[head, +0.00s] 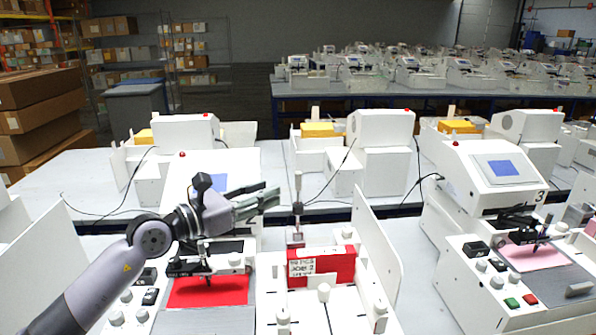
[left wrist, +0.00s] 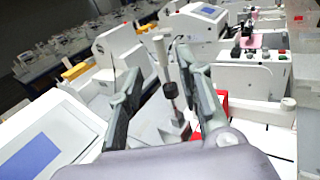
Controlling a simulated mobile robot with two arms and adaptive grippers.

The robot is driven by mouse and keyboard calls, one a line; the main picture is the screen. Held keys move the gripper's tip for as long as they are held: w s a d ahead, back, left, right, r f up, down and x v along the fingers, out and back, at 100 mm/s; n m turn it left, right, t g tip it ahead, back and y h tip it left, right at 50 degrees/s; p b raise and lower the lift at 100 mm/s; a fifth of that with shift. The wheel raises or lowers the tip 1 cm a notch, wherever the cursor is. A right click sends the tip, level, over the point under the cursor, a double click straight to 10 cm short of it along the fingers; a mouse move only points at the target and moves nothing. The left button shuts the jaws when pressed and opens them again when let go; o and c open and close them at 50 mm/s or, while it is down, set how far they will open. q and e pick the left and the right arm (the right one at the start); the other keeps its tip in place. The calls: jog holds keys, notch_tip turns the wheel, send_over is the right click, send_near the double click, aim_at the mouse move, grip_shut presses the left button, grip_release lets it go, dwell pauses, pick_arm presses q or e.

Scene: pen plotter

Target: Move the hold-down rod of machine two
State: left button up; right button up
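The hold-down rod (head: 298,194) of machine two is a thin upright grey rod with a dark collar, above a small block beside the red JOB 2 box (head: 322,266). In the left wrist view the rod (left wrist: 162,60) shows with its black collar, between the two finger lines and beyond them. My left gripper (head: 274,197) is open and empty, just left of the rod at about the height of its upper part; it also shows in the left wrist view (left wrist: 158,66). Contact with the rod is not seen. My right gripper is out of view.
Machine two's body with its blue screen (head: 212,183) is partly behind my left arm. Its red sheet (head: 206,291) lies under the pen carriage. A white upright panel (head: 374,245) stands right of the red box. Machine three (head: 490,180) is farther right.

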aim_at(298, 190)
pick_arm(q)
jog(key=p+x, duration=0.2)
jog(key=x, duration=0.7)
jog(key=shift+w+d, duration=0.25)
jog(key=shift+d, duration=0.05)
grip_shut()
dwell(0.4)
